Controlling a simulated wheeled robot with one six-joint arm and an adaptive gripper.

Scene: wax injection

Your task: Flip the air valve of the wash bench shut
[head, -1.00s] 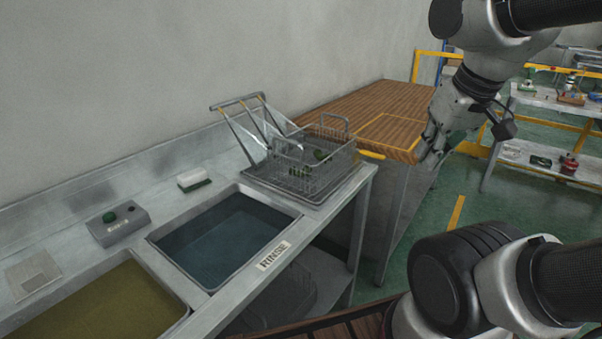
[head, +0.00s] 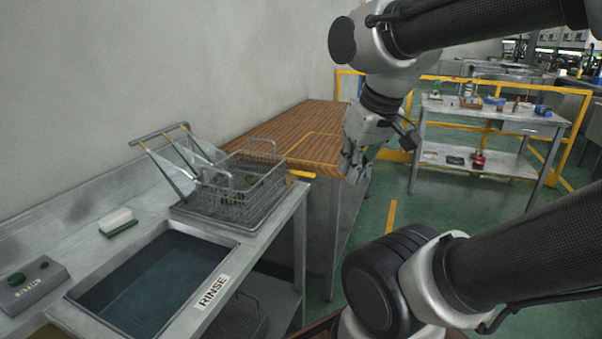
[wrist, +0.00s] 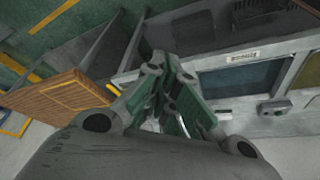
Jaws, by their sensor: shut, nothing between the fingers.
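The wash bench (head: 262,238) is a grey metal bench along the wall. A short yellow lever (head: 302,174), seemingly the air valve's handle, sticks out at its far right end, beside the wooden table. It lies about level; its valve body is too small to make out. A small yellow piece, likely the same lever, shows in the wrist view (wrist: 113,89). My gripper (head: 353,172) is shut and empty, pointing down, to the right of the lever and apart from it in the picture. Its fingers (wrist: 168,75) fill the middle of the wrist view.
A wire basket (head: 240,195) stands on the bench behind the rinse basin (head: 150,280). A brush (head: 118,222) and a button box (head: 35,285) lie left. The wooden table (head: 310,130) adjoins the bench end. A shelf table (head: 490,120) stands right, with green floor between.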

